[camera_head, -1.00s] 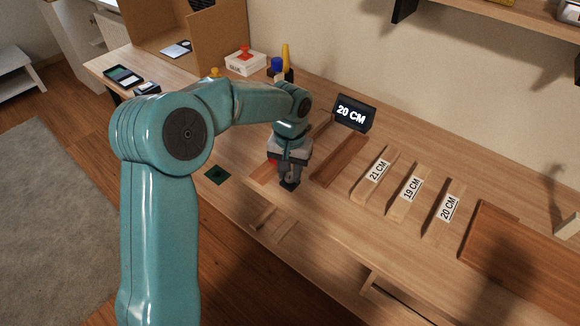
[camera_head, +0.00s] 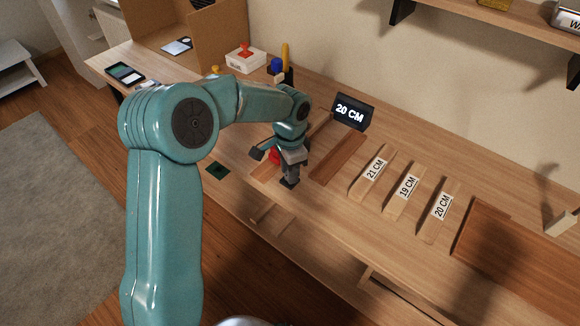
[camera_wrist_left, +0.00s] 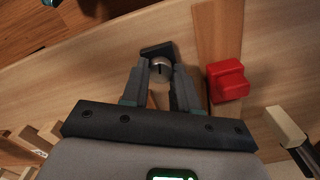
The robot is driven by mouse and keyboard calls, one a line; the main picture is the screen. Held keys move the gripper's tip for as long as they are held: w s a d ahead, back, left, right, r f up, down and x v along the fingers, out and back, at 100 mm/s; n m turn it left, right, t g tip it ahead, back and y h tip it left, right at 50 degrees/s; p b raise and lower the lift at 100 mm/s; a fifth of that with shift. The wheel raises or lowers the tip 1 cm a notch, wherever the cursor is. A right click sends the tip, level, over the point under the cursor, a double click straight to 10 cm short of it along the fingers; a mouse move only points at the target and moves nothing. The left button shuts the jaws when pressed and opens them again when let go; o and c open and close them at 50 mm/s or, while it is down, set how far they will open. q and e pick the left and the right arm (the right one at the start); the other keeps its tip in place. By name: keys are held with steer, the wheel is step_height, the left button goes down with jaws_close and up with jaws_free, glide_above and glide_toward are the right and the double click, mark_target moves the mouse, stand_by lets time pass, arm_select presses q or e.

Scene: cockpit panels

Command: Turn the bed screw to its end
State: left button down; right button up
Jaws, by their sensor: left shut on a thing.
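The bed screw (camera_wrist_left: 160,68) shows in the left wrist view as a round grey knob with a dark slot, in front of a dark block. My left gripper (camera_wrist_left: 160,78) is shut on it, with one finger on each side. In the head view my left gripper (camera_head: 288,182) points down at the workbench near its front edge. The gripper hides the bed screw there.
A red block (camera_wrist_left: 227,80) is close beside the right finger, on a brown wood strip (camera_wrist_left: 216,30). A display reading 20 CM (camera_head: 349,112) stands behind. Labelled boards (camera_head: 404,190) lie to the right.

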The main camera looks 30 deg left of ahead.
arm_select(q)
steer(key=shift+r+m, duration=0.1)
steer(key=shift+m, duration=0.5)
steer(key=c, duration=0.9)
jaws_free()
steer(key=shift+o, duration=0.2)
step_height(320, 180, up, 16)
steer(key=p, duration=0.1)
steer(key=shift+r+p, duration=0.2)
steer(key=shift+p, duration=0.1)
